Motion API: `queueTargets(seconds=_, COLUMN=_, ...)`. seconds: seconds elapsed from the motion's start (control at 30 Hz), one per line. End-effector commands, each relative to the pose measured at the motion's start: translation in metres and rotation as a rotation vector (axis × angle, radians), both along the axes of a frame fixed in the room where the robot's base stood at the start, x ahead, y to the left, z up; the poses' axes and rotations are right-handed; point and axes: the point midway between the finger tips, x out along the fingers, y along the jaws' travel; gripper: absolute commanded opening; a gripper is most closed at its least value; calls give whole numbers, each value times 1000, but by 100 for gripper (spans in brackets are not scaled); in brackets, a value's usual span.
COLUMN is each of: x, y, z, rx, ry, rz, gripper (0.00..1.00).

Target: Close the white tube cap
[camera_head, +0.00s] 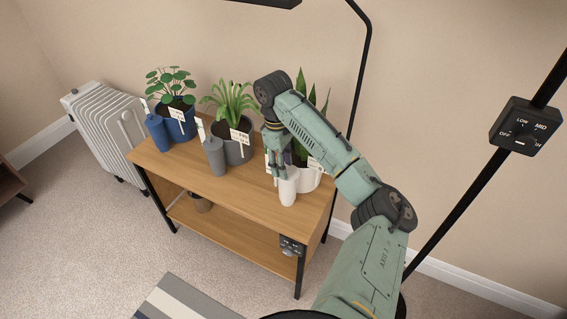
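The white tube (288,190) stands upright near the front right of the wooden plant stand (240,192), in front of a white pot (308,180). My gripper (276,173) points down at the tube's top, on its left side. The fingers cover much of the tube's upper part, so I cannot make out its cap or whether they touch it. The fingers are too small to tell whether they are open or shut.
A grey tube (215,157) and a blue tube (157,132) stand left, beside grey (238,150) and blue (182,128) plant pots. A snake plant rises behind my gripper. A black lamp pole (470,190) stands right. Bare wood lies left of the white tube.

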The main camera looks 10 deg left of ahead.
Motion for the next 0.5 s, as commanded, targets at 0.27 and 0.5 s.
queueTargets(seconds=0.27, x=1, y=0, z=2, rx=0, ry=-3, rz=-1, gripper=38)
queueTargets(seconds=0.5, x=3, y=3, z=35, rx=-3, ry=-9, rz=0, gripper=38)
